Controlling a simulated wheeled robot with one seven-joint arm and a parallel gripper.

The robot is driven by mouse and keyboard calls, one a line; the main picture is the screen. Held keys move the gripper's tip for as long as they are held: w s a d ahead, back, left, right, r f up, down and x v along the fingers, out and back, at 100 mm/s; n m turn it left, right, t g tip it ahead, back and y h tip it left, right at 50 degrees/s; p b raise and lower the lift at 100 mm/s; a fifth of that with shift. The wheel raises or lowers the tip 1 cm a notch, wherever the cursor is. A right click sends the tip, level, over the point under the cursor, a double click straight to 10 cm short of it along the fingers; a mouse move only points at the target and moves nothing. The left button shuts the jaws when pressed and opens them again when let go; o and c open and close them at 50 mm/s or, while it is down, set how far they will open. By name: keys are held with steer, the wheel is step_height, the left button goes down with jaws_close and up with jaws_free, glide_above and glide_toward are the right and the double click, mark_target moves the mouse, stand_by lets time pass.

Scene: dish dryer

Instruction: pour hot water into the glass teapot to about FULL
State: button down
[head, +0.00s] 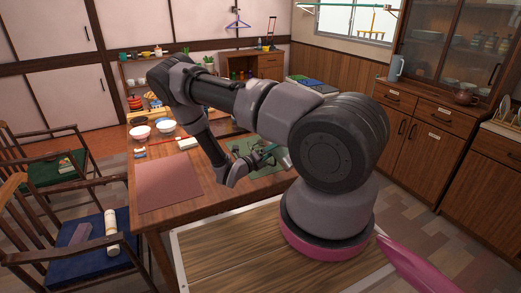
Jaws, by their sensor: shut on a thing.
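My gripper (264,159) is low over the green mat (240,147) at the right part of the table. It is shut on a small, pale thing (282,157), partly hidden behind my arm; I cannot tell what it is. I cannot make out the glass teapot or any water. A light blue jug or kettle (396,69) stands on the cabinet at the back right. A dark brown pot (465,97) stands farther right on the same cabinet top.
The wooden table (205,201) holds a pink mat (168,184), bowls (140,132) and small items at the back. Chairs (75,240) stand along the left, one with a white roll on its blue seat. My arm blocks the view of the table's right side.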

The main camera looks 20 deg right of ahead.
steer(key=shift+r+n, duration=0.25)
steer(key=shift+n, duration=0.15)
steer(key=shift+f+n, duration=0.1)
steer(key=shift+n, duration=0.7)
stand_by(1.1)
steer(key=shift+w+a+n+p, duration=0.15)
steer(key=shift+w+n+p, duration=0.35)
steer(key=shift+n+p, duration=0.3)
stand_by(3.1)
steer(key=shift+w+r+n, duration=0.1)
steer(key=shift+r+n, duration=0.2)
steer(key=shift+n, duration=0.2)
stand_by(1.4)
